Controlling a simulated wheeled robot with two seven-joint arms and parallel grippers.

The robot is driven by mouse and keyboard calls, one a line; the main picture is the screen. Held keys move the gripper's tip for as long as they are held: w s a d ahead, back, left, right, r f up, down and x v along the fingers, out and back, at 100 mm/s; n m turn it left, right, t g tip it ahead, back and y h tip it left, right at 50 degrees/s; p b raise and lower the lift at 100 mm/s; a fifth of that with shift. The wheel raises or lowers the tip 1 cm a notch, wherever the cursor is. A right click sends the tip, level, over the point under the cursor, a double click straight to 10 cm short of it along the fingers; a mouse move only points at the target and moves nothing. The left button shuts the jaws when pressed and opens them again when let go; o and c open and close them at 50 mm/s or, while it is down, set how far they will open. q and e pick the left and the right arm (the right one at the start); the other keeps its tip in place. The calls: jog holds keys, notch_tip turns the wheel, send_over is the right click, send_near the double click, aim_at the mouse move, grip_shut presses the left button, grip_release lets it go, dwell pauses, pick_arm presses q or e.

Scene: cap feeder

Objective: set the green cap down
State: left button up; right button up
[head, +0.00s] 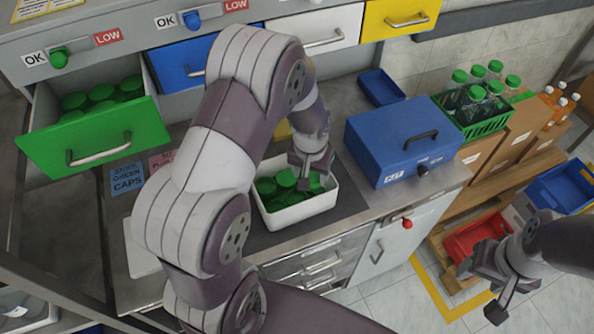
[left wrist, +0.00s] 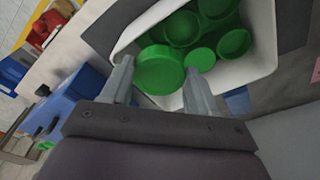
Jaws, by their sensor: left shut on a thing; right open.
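My left gripper (head: 312,170) is over the white bin (head: 300,217), which stands on the counter and holds several green caps (head: 268,188). In the left wrist view its fingers are shut on a green cap (left wrist: 160,69). That cap is at the bin's rim side, with loose caps (left wrist: 215,10) behind it; I cannot tell whether it touches them. In the head view the fingers partly hide the held cap. My right gripper (head: 492,287) is open and empty, low at the right, away from the counter.
An open green drawer (head: 95,140) with several green caps is at the left. A blue box (head: 400,140) with a handle stands right of the bin. A green crate (head: 485,122) of bottles is beyond it. A blue tray (head: 382,88) lies behind.

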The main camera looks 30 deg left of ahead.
pick_arm(q)
send_near(292, 189)
jog(key=shift+s+d+f+p, duration=0.2)
jog(key=shift+s+d+p, duration=0.15)
jog(key=shift+s, duration=0.2)
jog(key=shift+w+a+f, duration=0.2)
jog(key=shift+w+f, duration=0.25)
jog(key=shift+f, duration=0.15)
jog(key=shift+w+a+f, duration=0.2)
jog(key=shift+w+f, duration=0.25)
jog(key=shift+f, duration=0.1)
jog(key=f, duration=0.1)
jog(key=f+p, duration=0.1)
jog(key=f, duration=0.1)
jog(key=shift+w, duration=0.3)
jog(key=shift+s+a+f, duration=0.1)
jog(key=shift+s+f, duration=0.1)
jog(key=shift+s+r, duration=0.1)
jog(key=shift+s, duration=0.15)
jog(key=shift+w, duration=0.1)
jog(key=o, duration=1)
jog(key=shift+w+f, duration=0.2)
jog(key=shift+f, duration=0.05)
pick_arm(e)
jog(key=r, duration=0.1)
jog(key=s+r, duration=0.1)
jog(key=shift+d+r, duration=0.15)
jog(key=shift+r, duration=0.2)
